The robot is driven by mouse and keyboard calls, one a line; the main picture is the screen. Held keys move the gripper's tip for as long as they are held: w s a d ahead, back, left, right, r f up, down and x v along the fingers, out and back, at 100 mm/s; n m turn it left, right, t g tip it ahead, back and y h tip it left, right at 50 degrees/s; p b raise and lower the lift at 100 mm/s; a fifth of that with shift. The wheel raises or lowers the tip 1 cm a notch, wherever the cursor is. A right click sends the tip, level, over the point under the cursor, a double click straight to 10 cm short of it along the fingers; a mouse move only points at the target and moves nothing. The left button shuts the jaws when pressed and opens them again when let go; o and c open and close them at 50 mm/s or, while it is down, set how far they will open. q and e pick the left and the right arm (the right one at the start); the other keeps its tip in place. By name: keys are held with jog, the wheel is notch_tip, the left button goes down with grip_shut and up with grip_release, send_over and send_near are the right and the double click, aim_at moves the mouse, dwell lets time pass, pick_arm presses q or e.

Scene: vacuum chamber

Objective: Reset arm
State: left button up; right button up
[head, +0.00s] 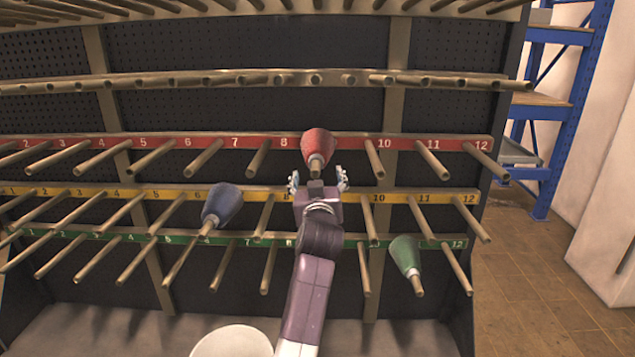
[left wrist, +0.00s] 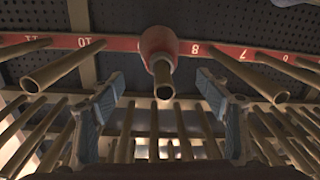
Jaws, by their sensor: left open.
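My left gripper (head: 318,182) is open and empty in front of the rack, just below a red cone-shaped spool (head: 318,143). The spool sits on a peg of the red row between labels 8 and 10, its own label hidden. In the left wrist view the two fingers (left wrist: 162,100) stand wide apart, with the red spool (left wrist: 157,42) and its peg end beyond and between them. The fingers do not appear to touch it. My right gripper is not in view.
A blue spool (head: 222,204) sits on the yellow row just right of label 6. A green spool (head: 404,252) sits on the green row left of label 12. Many bare pegs jut out around my arm. A blue shelf frame (head: 553,120) and open floor (head: 530,300) are at right.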

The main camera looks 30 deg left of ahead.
pick_arm(q)
jog(key=shift+v, duration=1.55)
